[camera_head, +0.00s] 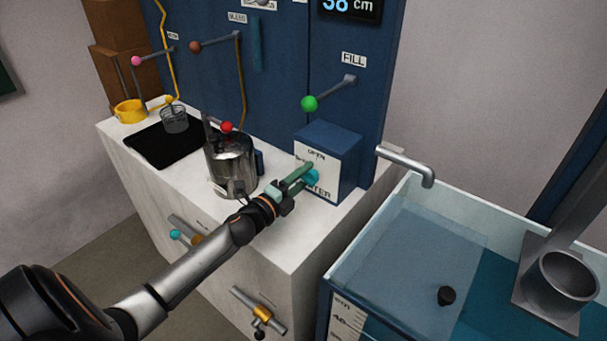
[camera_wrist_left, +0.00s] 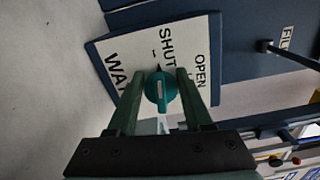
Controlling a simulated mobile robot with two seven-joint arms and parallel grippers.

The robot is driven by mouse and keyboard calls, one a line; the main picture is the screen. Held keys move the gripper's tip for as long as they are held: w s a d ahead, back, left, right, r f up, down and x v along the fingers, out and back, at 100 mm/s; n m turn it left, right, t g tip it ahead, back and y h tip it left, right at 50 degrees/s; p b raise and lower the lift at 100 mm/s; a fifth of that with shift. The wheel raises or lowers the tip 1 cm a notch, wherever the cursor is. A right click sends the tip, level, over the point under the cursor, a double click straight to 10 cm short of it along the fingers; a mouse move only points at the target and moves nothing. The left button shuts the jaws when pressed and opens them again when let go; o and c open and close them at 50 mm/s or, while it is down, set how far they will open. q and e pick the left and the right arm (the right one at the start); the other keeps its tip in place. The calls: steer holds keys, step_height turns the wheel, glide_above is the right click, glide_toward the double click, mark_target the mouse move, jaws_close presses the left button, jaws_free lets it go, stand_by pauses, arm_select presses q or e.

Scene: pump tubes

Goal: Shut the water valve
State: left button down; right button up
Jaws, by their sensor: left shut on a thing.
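The water valve is a round teal knob (camera_head: 313,178) on the white front plate of a blue box (camera_head: 338,140) on the counter. The plate carries the words OPEN, SHUT and WATER, partly hidden by my gripper in the head view. In the left wrist view the knob (camera_wrist_left: 161,92) sits between my two green fingers, with a pale line along its raised bar, lined up roughly with SHUT. My left gripper (camera_head: 304,173) is shut on the knob; its fingers also show in the left wrist view (camera_wrist_left: 162,85). My right gripper is not in view.
A metal pot (camera_head: 231,165) with a red-knobbed lever stands left of the box. A bent spout (camera_head: 407,164) reaches over a glass-walled tank (camera_head: 400,250) at the right. A green-knobbed FILL lever (camera_head: 310,103) hangs above the box.

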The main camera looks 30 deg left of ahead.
arm_select(q)
steer(key=shift+f+n, duration=0.1)
steer(key=shift+n, duration=0.6)
steer(key=shift+c, duration=1.6)
jaws_free()
steer(key=s, duration=0.8)
steer(key=s+a, duration=0.1)
steer(key=s, duration=0.3)
steer(key=shift+s, duration=0.25)
